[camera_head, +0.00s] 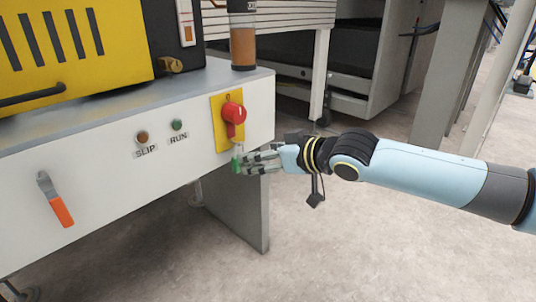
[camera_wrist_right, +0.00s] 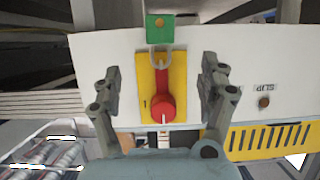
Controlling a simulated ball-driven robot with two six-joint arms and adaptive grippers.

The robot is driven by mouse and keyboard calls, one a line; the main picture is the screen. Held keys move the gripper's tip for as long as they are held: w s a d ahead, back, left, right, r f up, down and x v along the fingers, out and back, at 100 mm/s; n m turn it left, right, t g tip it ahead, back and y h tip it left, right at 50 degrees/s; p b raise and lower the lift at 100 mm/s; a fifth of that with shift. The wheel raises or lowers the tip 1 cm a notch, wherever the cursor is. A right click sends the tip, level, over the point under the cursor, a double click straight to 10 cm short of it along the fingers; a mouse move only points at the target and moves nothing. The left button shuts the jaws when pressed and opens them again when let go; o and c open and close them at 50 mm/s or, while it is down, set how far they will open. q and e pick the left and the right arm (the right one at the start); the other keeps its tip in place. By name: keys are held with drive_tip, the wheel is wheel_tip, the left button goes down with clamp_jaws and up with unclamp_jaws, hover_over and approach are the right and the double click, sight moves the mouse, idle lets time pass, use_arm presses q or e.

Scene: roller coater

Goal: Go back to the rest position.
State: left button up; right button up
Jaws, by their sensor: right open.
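The red rotary switch (camera_head: 234,113) sits on a yellow plate (camera_head: 220,137) on the white machine front; it also shows in the right wrist view (camera_wrist_right: 162,104). A green padlock (camera_wrist_right: 159,28) with a metal shackle (camera_wrist_right: 160,57) hangs at the end of the switch's red handle. In the head view the padlock (camera_head: 236,161) is partly hidden by my fingers. My right gripper (camera_head: 244,161) is just in front of the panel. In the right wrist view its fingers (camera_wrist_right: 160,68) are wide apart, one on each side of the plate, with nothing held. My left gripper is not in view.
A SLIP lamp (camera_head: 142,138), a green RUN lamp (camera_head: 177,125) and an orange-handled lever (camera_head: 56,201) are on the panel. A grey support leg (camera_head: 240,215) stands below. The floor (camera_head: 370,240) to the right is clear.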

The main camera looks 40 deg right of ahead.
drive_tip(key=shift+v, duration=0.85)
drive_tip(key=shift+s, duration=0.1)
